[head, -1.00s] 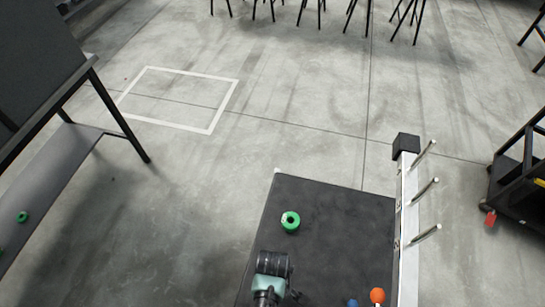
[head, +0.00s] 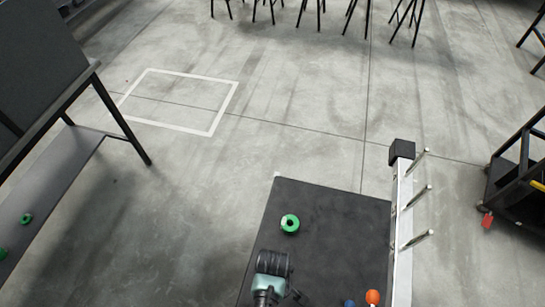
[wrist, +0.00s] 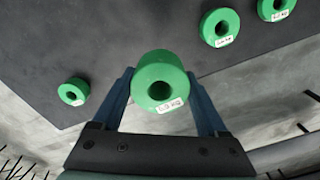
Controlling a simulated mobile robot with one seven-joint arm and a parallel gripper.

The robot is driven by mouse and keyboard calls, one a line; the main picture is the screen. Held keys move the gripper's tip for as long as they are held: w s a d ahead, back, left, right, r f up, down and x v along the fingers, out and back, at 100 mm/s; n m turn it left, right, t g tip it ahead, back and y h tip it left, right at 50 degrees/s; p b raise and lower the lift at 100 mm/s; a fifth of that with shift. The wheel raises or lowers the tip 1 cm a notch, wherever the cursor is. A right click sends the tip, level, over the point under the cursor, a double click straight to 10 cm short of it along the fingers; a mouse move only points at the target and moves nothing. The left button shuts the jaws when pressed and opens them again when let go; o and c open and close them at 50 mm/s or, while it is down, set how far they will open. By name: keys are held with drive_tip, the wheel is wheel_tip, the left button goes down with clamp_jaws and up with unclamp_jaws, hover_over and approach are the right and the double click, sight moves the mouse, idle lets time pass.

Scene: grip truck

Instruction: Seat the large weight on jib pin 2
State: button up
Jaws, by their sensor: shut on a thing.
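In the wrist view my gripper (wrist: 165,95) is shut on a green ring-shaped weight (wrist: 158,68). A blue finger lies on each side of it. The weight has a central hole and a white label, too small to read surely. The held weight cannot be made out in the head view, where my arm shows at the bottom centre. Three bare metal pins stick out from a pale upright rail (head: 403,215) at the table's right edge: far (head: 419,161), middle (head: 419,194) and near (head: 418,239). No pin number is legible.
A green weight (head: 290,223) shows over the dark tabletop (head: 330,215). Three other green weights (wrist: 73,91) show in the wrist view. Orange (head: 372,297) and blue knobs are near the rail. A left shelf (head: 50,200) holds green pieces; a cart (head: 520,175) stands right.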

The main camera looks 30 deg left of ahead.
drive_tip(key=shift+r+p, duration=2.3)
drive_tip(key=shift+r, duration=0.25)
